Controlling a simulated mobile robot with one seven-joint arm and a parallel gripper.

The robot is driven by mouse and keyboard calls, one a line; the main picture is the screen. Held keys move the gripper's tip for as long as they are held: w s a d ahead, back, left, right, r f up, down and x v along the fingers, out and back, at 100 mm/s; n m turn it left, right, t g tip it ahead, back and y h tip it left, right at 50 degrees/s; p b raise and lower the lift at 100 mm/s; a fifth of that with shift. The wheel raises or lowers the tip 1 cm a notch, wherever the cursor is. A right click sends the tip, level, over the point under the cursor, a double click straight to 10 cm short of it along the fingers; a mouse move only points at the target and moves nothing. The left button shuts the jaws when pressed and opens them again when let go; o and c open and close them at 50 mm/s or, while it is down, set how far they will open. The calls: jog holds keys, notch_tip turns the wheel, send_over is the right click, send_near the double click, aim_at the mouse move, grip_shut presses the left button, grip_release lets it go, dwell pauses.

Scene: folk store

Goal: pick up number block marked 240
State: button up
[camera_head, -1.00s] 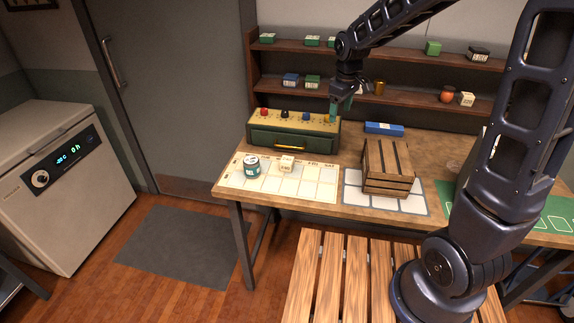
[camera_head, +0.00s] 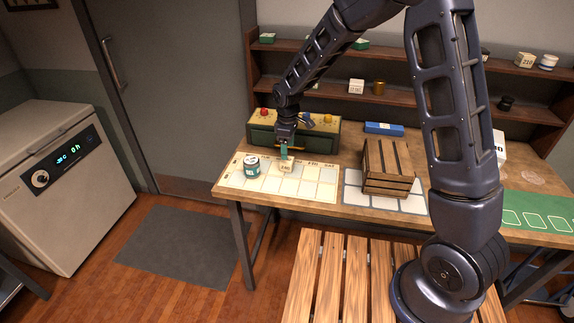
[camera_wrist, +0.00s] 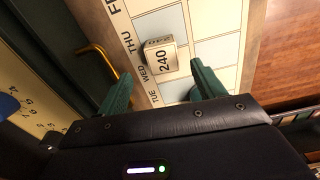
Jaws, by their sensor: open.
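The cream number block marked 240 (camera_head: 286,166) stands on the calendar mat (camera_head: 318,190) on the workbench. In the wrist view the block (camera_wrist: 162,60) shows its black 240 and sits beside the WED and THU labels. My gripper (camera_head: 284,154) is just above and behind the block, pointing down. In the wrist view its two green fingers (camera_wrist: 160,80) are spread apart, with nothing between them. The block lies beyond the fingertips, roughly in line with the gap. Contact is not visible.
A teal-labelled can (camera_head: 252,167) stands left of the block on the mat. A green drawer box (camera_head: 262,137) with knobs is close behind. A wooden crate (camera_head: 388,168) stands to the right. Shelves (camera_head: 330,87) rise behind. The mat's right part is clear.

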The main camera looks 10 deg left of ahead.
aim_at(287, 162)
jog(key=shift+s+a+f, duration=0.1)
jog(key=shift+f, duration=1.7)
jog(key=shift+s+f, duration=0.1)
jog(key=shift+f, duration=1.7)
jog(key=c, duration=1.1)
